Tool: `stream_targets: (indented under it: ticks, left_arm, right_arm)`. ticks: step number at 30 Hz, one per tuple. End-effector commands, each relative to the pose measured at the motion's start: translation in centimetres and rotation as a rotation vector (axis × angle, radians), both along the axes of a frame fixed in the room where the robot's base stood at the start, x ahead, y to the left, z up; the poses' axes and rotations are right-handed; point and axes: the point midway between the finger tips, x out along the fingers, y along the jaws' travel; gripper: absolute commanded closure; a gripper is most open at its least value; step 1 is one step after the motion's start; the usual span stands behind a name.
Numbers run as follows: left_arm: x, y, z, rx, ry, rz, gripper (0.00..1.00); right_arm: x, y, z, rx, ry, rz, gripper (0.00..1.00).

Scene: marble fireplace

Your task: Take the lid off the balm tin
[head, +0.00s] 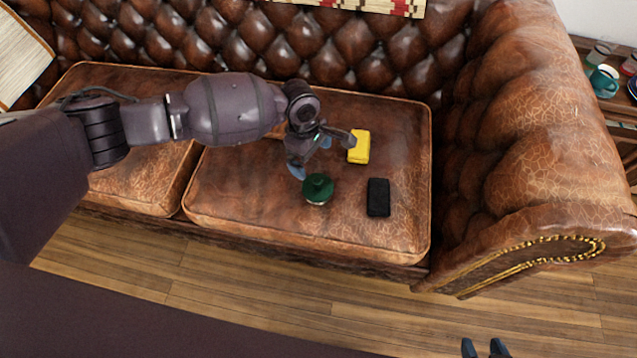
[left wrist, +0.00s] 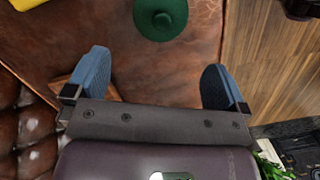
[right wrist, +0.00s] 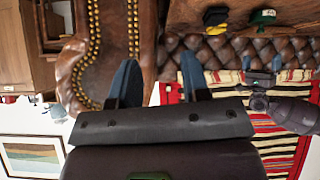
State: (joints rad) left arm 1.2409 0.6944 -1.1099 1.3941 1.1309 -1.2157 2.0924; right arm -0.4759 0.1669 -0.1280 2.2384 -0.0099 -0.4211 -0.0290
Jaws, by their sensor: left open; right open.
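The balm tin (head: 318,196) sits upright on the brown leather sofa seat, with its round dark green lid (head: 318,184) on top. The lid also shows at the top of the left wrist view (left wrist: 160,18), with a small knob in its middle. My left gripper (head: 311,160) is open and empty just behind the tin, apart from it. In the left wrist view the lid lies ahead of the gap between my left fingers (left wrist: 155,65). My right gripper (head: 483,348) is open and empty at the bottom of the head view, over the floor in front of the sofa.
A yellow block (head: 359,147) lies behind and right of the tin. A black block (head: 378,197) lies to its right. The sofa arm (head: 540,150) rises at the right. Seat to the left of the tin is clear.

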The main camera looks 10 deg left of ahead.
Motion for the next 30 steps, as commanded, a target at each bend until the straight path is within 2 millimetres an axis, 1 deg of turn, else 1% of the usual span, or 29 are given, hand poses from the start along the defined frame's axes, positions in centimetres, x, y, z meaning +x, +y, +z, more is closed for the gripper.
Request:
stream_targets:
  ticks: [5, 12, 17, 20, 23, 27, 30]
  left_arm:
    - [-0.1, -0.1, -1.6, 0.003, 0.008, 0.005, 0.00]
    - [-0.5, -0.6, -5.2, 0.003, 0.012, 0.003, 0.00]
    - [-0.5, -0.8, -6.1, 0.002, 0.006, 0.002, 0.00]
    - [-0.6, -1.0, -7.1, 0.002, 0.008, 0.002, 0.00]
    - [-0.9, -1.2, -8.7, 0.002, 0.013, 0.001, 0.00]
    - [-1.0, -1.4, -10.3, 0.002, 0.010, 0.002, 0.00]
    - [-1.0, -1.5, -10.8, 0.003, 0.008, 0.003, 0.00]
  right_arm:
    - [0.1, 0.1, -0.4, -0.006, 0.001, 0.009, 0.57]
    - [0.2, 0.3, -0.9, -0.026, -0.001, 0.034, 0.57]
    - [0.6, 0.5, -0.5, -0.035, -0.020, 0.046, 0.57]
    - [0.4, 0.5, -1.1, -0.042, -0.012, 0.054, 0.57]
    - [0.2, 0.6, -1.5, -0.052, -0.007, 0.067, 0.57]
    - [1.0, 0.9, -1.3, -0.063, -0.028, 0.088, 0.57]
    - [1.6, 1.1, -0.9, -0.070, -0.047, 0.100, 0.57]
